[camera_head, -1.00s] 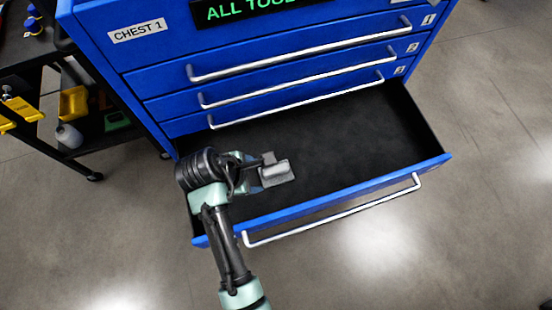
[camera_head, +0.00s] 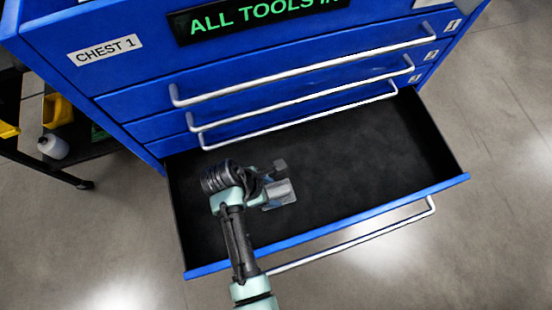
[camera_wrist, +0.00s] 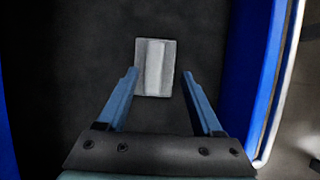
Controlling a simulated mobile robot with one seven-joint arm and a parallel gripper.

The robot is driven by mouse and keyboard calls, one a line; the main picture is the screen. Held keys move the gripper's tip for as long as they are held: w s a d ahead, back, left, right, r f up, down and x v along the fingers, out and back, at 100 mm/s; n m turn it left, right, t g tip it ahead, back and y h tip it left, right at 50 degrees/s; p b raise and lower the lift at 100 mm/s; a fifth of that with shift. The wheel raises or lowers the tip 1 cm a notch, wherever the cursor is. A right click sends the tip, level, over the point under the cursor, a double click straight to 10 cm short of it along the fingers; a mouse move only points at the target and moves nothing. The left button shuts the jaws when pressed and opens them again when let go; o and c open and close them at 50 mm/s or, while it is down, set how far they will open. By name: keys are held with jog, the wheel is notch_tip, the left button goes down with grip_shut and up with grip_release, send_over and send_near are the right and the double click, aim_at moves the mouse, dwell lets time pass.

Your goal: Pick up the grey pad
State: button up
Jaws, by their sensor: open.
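The grey pad (camera_head: 281,193) lies on the dark floor of the open bottom drawer (camera_head: 350,155), toward its left side. It is a light grey rectangle with a raised lighter strip along its middle, and it shows whole in the wrist view (camera_wrist: 155,67). My gripper (camera_wrist: 160,75) is open, its two blue fingers pointing toward the pad. In the wrist view the fingertips appear on either side of the pad's near part; the height gap between them is hard to judge. In the head view my gripper (camera_head: 278,180) is over the drawer and partly covers the pad's left end.
The blue chest (camera_head: 130,75) has several drawers with silver handles; those above the open one are shut. The open drawer's blue front edge (camera_head: 340,222) and side walls surround my gripper. The drawer's right part is empty. A black cart (camera_head: 40,165) stands at left.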

aim_at(275, 191)
jog(key=x, duration=0.1)
jog(key=b+x, duration=0.1)
jog(key=x, duration=0.1)
jog(key=b+x, duration=0.1)
jog(key=x, duration=0.1)
jog(key=shift+w+a+f, duration=0.25)
jog(key=shift+w, duration=0.1)
grip_shut()
dwell(1.1)
